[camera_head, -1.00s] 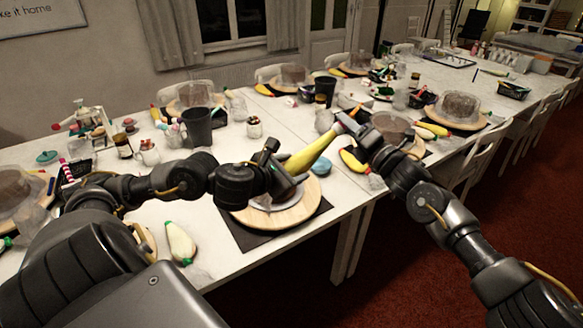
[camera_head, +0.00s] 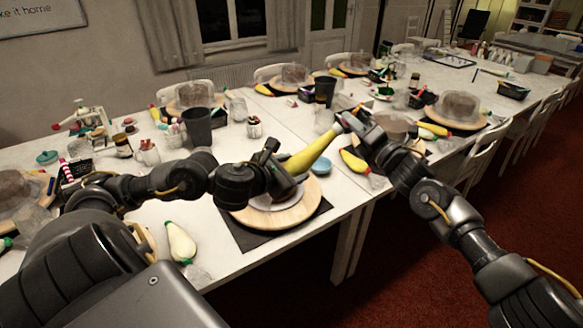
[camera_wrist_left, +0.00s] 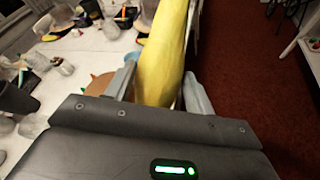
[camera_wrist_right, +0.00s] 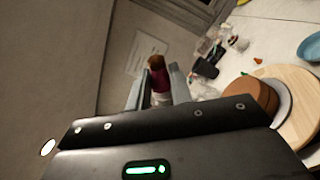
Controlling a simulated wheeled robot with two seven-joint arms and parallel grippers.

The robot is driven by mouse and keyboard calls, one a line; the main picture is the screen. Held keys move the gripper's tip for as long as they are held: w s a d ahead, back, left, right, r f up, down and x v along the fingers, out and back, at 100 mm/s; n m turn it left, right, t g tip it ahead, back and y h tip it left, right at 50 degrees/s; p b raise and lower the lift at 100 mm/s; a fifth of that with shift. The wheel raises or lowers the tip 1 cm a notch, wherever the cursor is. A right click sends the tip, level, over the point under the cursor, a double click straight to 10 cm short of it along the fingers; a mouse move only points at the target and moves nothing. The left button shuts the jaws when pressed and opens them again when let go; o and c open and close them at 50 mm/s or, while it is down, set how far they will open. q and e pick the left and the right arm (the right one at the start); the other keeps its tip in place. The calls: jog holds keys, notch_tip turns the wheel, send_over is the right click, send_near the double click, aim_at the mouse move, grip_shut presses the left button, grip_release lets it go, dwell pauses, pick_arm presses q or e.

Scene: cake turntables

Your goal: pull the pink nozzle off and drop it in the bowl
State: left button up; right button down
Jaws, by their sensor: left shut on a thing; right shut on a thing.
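My left gripper (camera_head: 285,172) is shut around the yellow piping bag (camera_head: 312,152), which points up and right; the bag also fills the middle of the left wrist view (camera_wrist_left: 163,60). My right gripper (camera_head: 349,119) is close to the bag's tip. In the right wrist view it is shut on the dark pink nozzle (camera_wrist_right: 158,84), with a brownish end outward and no yellow bag beyond it. The nozzle looks apart from the bag, though the gap is small in the head view. The blue bowl (camera_head: 320,167) stands on the table below the bag; it also shows in the right wrist view (camera_wrist_right: 311,47).
A round wooden turntable board (camera_head: 302,209) on a dark mat lies under my left gripper, with a brown cake (camera_wrist_right: 254,93) on it. A white-yellow piping bag (camera_head: 181,243) lies at the near left. Cups, domed cakes and other bags crowd the table behind.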

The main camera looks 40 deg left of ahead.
jog(key=shift+w+d+r, duration=0.35)
jog(key=shift+w+r, duration=0.3)
jog(key=shift+w, duration=0.15)
jog(key=shift+w+d+r, duration=0.35)
jog(key=shift+w+r, duration=0.25)
jog(key=shift+w, duration=0.15)
